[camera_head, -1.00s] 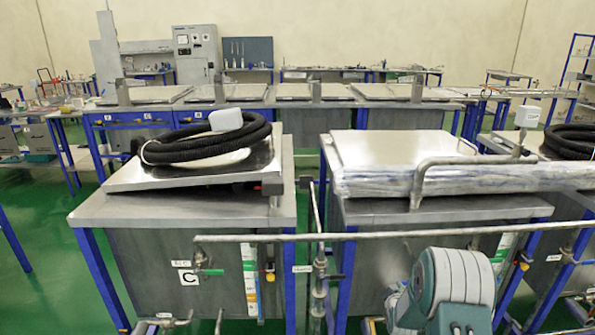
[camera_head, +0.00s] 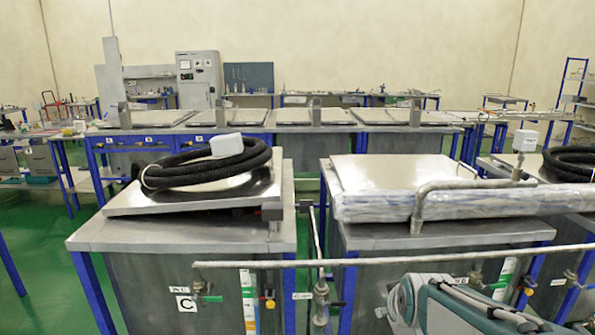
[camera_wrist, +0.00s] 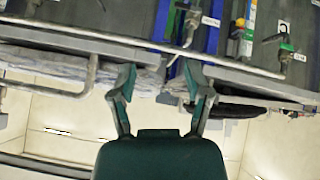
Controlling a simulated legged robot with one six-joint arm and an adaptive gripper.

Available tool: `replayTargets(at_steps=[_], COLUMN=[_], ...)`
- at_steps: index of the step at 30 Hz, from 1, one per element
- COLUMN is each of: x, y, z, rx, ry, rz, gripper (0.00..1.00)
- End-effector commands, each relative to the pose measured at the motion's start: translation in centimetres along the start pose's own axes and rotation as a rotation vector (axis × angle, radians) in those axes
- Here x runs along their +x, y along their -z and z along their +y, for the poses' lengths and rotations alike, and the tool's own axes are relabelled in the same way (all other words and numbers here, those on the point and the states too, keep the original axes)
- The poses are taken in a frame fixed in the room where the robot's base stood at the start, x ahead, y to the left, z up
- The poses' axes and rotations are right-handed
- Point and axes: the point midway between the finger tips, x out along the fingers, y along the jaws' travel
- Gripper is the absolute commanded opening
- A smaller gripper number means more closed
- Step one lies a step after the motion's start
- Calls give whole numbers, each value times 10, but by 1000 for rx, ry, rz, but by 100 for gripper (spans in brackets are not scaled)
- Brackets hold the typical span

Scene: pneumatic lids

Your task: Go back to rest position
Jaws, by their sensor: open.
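My gripper (camera_wrist: 161,85) is open, with its two teal fingers spread apart and nothing between them in the wrist view. The wrist picture is upside down, with the tanks at the top and the pale wall at the bottom. My teal and grey arm (camera_head: 455,305) lies low at the bottom right of the head view. I cannot make out the gripper itself there.
Tank C (camera_head: 180,243), with a black hose (camera_head: 207,165) on its lid, stands front left. A second tank's metal lid (camera_head: 400,174) is to its right. A horizontal pipe (camera_head: 350,261) crosses in front. Green floor (camera_head: 55,275) shows at left.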

Motion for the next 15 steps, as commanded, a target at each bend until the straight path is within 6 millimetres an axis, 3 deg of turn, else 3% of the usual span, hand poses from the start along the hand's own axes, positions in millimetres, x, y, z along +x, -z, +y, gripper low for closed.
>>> replayTargets(at_steps=[1, 6, 12, 15], x=[-20, -72, -123, -140], y=[-7, -40, -88, -108], z=[-6, -26, -48, -56], rx=[23, 108, 204, 241], ry=[9, 41, 69, 76], rz=[-10, -75, -154, -188], gripper=[63, 63, 63, 63])
